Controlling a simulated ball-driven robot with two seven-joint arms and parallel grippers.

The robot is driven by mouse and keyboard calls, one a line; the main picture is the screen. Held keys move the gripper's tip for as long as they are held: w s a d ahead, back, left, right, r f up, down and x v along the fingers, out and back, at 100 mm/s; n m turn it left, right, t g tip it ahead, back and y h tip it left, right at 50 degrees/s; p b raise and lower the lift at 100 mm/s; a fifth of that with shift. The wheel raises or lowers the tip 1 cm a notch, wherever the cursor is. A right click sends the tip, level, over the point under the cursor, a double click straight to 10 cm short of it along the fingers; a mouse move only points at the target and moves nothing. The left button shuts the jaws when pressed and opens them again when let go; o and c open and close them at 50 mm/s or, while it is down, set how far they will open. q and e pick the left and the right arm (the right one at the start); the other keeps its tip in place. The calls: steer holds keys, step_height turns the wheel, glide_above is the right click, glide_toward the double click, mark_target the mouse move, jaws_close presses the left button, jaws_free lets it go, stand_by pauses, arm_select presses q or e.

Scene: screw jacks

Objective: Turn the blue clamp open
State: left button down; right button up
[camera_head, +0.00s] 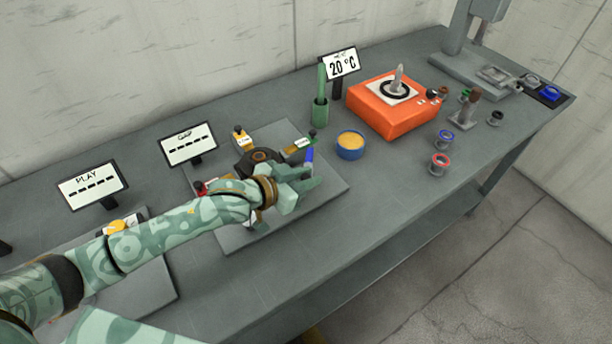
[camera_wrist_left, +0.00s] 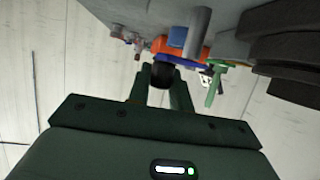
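The blue clamp shows as an upright blue handle (camera_head: 308,157) at the right of the grey plate (camera_head: 330,187) in the head view. My left gripper (camera_head: 314,178) is right at it, fingers spread, just in front of the handle's lower part. In the left wrist view, a black round end (camera_wrist_left: 162,75) lies between or just beyond the fingertips (camera_wrist_left: 160,72), with blue parts (camera_wrist_left: 177,37) behind it. Whether the fingers touch it is unclear. My wrist hides the clamp's base. My right gripper is out of view.
A blue bowl (camera_head: 350,146), green holder (camera_head: 320,108) and orange box (camera_head: 392,112) stand to the right. The front table strip is clear.

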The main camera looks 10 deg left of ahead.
arm_select(q)
steer(key=shift+a+m+g+h, duration=0.35)
steer(key=shift+m+g+h, duration=0.25)
steer(key=shift+m+g, duration=0.15)
steer(key=c, duration=1.3)
jaws_free()
steer(key=shift+o, duration=0.2)
steer(key=shift+s+a+r, duration=0.2)
steer(key=shift+s+a, duration=0.05)
steer(key=shift+a, duration=0.05)
steer(key=p+v, duration=0.2)
steer(key=v, duration=1.3)
steer(key=shift+s+p, duration=0.25)
steer(key=shift+p, duration=0.15)
steer(key=shift+a+f, duration=0.1)
steer(key=shift+a, duration=0.05)
